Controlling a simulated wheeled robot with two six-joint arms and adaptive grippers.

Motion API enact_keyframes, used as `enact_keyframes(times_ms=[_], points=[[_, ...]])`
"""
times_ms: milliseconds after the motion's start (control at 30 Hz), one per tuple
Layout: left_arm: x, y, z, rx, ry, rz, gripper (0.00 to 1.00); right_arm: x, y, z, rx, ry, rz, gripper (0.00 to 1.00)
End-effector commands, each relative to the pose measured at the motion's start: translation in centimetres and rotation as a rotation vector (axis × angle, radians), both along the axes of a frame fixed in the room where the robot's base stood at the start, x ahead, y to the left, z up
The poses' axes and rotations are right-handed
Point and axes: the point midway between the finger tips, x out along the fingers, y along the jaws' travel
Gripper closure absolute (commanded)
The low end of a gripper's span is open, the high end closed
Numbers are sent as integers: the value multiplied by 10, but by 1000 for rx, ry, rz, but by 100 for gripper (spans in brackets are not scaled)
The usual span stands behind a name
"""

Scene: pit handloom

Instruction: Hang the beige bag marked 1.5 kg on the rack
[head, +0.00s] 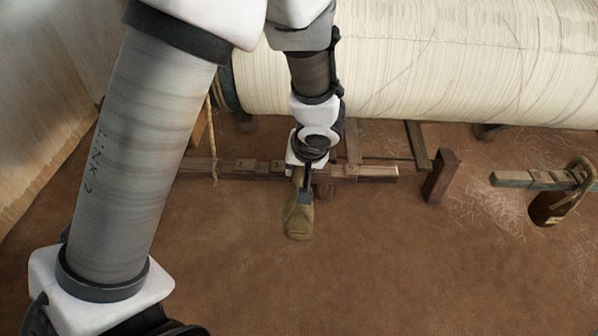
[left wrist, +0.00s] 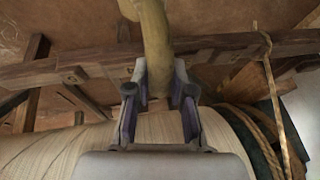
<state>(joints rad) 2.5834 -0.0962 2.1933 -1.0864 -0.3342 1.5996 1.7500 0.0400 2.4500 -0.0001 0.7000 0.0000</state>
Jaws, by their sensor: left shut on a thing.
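The beige bag (head: 299,222) hangs below my left gripper (head: 304,186) in the head view, over the brown floor. The gripper is shut on the bag's upper loop. In the left wrist view, the bag's beige loop (left wrist: 155,35) passes between the fingers of the gripper (left wrist: 160,100). The weight mark is not readable. A notched wooden bar (head: 370,172), seemingly the rack, runs behind the gripper and bag. It also crosses the left wrist view (left wrist: 95,66). I cannot tell whether the loop touches the bar. My right gripper is not in view.
A large roll of pale warp (head: 430,60) lies beyond the bar. A short wooden post (head: 441,176) stands right of the bar. Another bar (head: 508,179) at the right carries a dark brown bag (head: 552,208). A cord (head: 211,140) hangs at the left. The floor in front is clear.

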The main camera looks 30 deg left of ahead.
Motion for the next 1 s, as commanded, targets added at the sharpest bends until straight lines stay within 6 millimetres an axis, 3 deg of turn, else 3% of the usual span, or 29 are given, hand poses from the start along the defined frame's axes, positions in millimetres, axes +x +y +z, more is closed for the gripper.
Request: enact_keyframes(times_ms=[267, 933, 1000], points=[[19, 11, -2, 1, -2, 1, 100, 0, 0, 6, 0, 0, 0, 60], [62, 38, 0, 2, -2, 1, 100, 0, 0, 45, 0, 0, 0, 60], [62, 38, -12, 2, -2, 1, 100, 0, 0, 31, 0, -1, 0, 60]])
